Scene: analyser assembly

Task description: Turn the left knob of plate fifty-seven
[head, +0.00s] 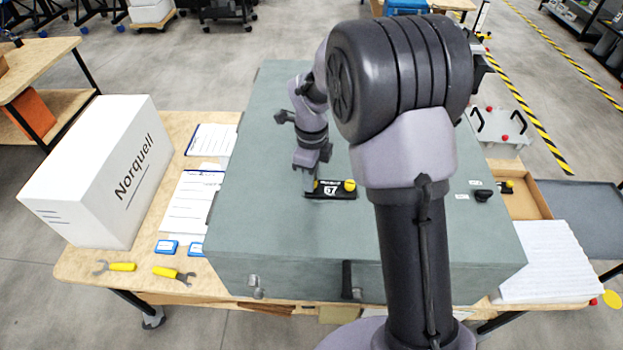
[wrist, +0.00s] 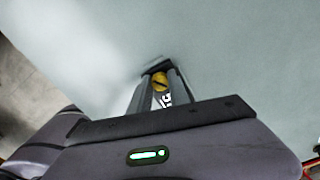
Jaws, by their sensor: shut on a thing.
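Plate fifty-seven (head: 337,195) is a small black plate with a white number label, lying on the grey-green cabinet top. Its number reads upside down in the head view. A yellow knob (head: 349,185) shows at its right end in that view. My gripper (head: 310,188) points down at the plate's other end, on the left in the picture. In the wrist view a yellow knob (wrist: 159,80) sits between the fingertips of my gripper (wrist: 158,78), which is shut on it. The fingers hide most of this knob, and its turn angle is hard to tell.
A separate black knob (head: 483,196) and small labels are on the cabinet's right side. A white Norquell box (head: 100,175), papers and yellow-handled wrenches (head: 175,273) lie on the table at left. The cabinet top around the plate is mostly clear.

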